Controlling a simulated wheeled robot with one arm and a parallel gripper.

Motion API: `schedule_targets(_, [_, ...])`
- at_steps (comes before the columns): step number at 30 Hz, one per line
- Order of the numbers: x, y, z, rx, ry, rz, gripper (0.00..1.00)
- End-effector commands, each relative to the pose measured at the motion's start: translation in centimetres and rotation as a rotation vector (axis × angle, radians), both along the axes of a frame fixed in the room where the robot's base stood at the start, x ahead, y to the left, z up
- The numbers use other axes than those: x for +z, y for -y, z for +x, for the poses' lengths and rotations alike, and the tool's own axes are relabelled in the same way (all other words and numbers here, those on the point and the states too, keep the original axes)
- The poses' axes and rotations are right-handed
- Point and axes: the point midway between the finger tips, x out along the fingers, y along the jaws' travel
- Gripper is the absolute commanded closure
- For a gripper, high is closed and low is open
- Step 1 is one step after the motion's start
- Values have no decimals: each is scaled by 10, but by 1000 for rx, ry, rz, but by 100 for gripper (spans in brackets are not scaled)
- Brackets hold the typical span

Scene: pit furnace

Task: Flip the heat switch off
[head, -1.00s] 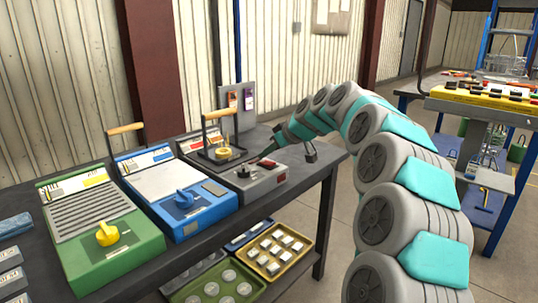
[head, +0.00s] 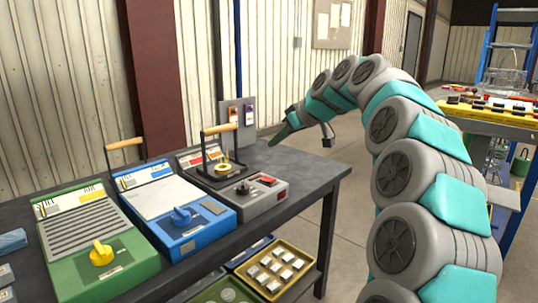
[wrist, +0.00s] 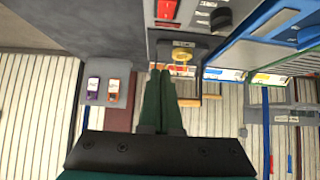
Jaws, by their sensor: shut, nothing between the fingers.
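The grey unit (head: 255,203) stands at the right end of the bench, with a red switch (head: 267,180) and a black knob (head: 242,188) on its front. The red switch also shows at the top of the wrist view (wrist: 167,9). Labels are too small to read, so I cannot tell whether this is the heat switch or its position. A grey upright panel (head: 239,137) behind carries an orange switch (head: 233,115) and a purple one (head: 249,113). My gripper (head: 273,143) has its green fingers together, empty, above and behind the grey unit, apart from the red switch.
A brass-coloured ring piece (head: 222,169) and wooden-handled frame (head: 219,130) stand on the grey unit. Blue (head: 205,234) and green (head: 120,265) units sit to its left. The bench's right end (head: 315,172) is clear.

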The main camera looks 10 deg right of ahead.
Motion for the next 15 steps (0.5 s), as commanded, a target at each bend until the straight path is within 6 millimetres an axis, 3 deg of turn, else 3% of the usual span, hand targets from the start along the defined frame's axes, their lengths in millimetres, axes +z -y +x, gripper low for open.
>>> schedule_targets(6, [18,9,-12,0,-1,-1,100])
schedule_targets(15, [21,10,-14,1,-2,0,100])
